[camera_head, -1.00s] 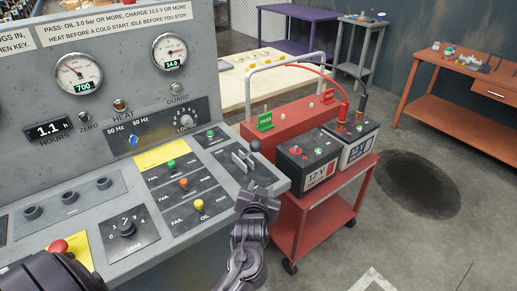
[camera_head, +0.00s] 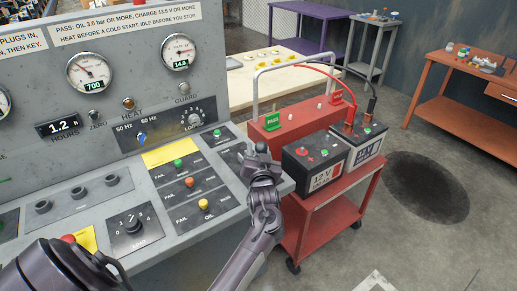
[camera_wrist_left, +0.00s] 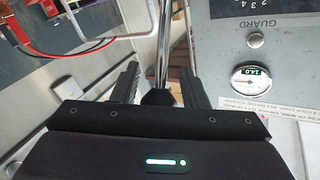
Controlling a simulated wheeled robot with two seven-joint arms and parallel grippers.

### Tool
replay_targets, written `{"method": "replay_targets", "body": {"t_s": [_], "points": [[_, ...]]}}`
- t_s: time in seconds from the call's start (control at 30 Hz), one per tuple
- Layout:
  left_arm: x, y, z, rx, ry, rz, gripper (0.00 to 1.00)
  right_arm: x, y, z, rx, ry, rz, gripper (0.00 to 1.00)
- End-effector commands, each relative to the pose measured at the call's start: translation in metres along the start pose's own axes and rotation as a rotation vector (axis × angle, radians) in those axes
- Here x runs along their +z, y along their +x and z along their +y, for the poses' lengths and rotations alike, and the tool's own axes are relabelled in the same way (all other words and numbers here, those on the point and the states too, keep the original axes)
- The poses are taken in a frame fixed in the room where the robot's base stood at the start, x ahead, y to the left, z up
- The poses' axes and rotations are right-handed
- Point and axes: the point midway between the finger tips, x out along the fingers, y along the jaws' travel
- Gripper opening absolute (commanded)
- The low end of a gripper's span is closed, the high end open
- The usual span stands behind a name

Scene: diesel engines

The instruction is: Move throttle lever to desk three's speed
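The throttle lever's dark ball knob (camera_head: 261,147) stands at the right end of the grey desk's sloping panel. My left gripper (camera_head: 262,160) is at the lever and hides most of its shaft and slot plate (camera_head: 232,157). In the left wrist view the two fingers (camera_wrist_left: 158,88) stand apart, with the dark knob (camera_wrist_left: 158,98) between them; narrow gaps show beside it. The speed gauge (camera_head: 90,73) reads 700. My right gripper is not in view.
The voltage gauge (camera_head: 177,51) reads 14.0. A red cart (camera_head: 318,208) with two 12 V batteries and a bent metal handle (camera_head: 255,90) stands close right of the lever. Knobs and coloured lamps (camera_head: 189,182) fill the panel left of the gripper.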

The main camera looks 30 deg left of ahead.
Motion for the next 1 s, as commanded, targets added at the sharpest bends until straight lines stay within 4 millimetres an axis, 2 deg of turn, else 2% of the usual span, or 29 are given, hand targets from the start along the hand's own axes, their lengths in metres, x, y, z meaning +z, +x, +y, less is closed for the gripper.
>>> {"method": "replay_targets", "body": {"t_s": [0.33,0.63,1.0], "points": [[0.0004,0.0054,0.0003,0.001,0.000,-0.001,0.40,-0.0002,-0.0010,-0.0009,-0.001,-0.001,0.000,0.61],[0.0000,0.0052,0.0005,0.002,-0.001,0.000,0.01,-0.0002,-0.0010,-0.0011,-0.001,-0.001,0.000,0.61],[-0.0050,0.0059,0.0002,0.004,-0.005,0.003,0.00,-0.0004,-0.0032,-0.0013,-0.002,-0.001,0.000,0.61]]}}
